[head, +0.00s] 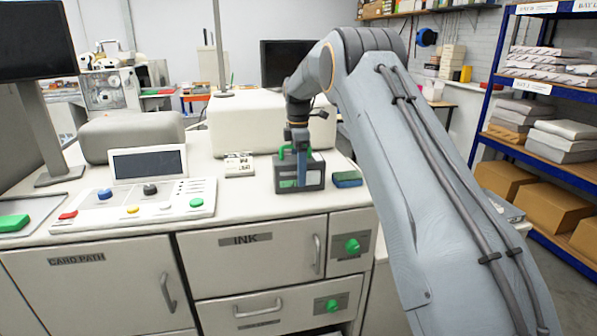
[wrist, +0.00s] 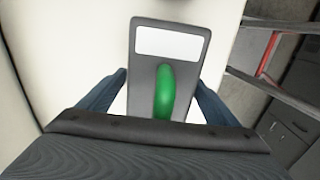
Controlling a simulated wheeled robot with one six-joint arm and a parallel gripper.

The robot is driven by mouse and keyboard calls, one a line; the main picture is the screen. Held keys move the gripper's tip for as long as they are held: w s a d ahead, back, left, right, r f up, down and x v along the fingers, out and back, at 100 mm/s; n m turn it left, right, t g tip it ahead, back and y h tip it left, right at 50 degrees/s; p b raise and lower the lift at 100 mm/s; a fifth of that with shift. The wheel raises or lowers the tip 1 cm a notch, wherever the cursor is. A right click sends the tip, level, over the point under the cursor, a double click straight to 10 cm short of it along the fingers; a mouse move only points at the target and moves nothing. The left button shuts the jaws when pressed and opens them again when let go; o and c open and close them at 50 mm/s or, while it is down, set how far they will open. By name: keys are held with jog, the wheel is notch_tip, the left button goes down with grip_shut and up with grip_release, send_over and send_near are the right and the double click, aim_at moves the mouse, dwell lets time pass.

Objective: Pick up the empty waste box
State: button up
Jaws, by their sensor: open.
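The waste box (head: 315,176) is a dark grey box with a green handle. It stands upright on the white countertop, right of centre in the head view. From above in the wrist view, the box (wrist: 143,72) shows a grey top, a white panel and the green handle (wrist: 165,92). My gripper (head: 298,170) is over the box, pointing down. In the wrist view its open fingers (wrist: 160,80) are on either side of the handle, with gaps between. The fingers hide part of the box. I cannot see whether the box is empty.
A blue-and-green block (head: 347,179) lies close to the right of the box. A small printed card stack (head: 239,164) is to its left. A control panel with coloured buttons (head: 135,203) is farther left. A pale raised housing (head: 235,127) stands behind. The countertop's front edge is near.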

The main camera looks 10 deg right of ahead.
jog(key=c, duration=1.3)
jog(key=shift+r, duration=0.15)
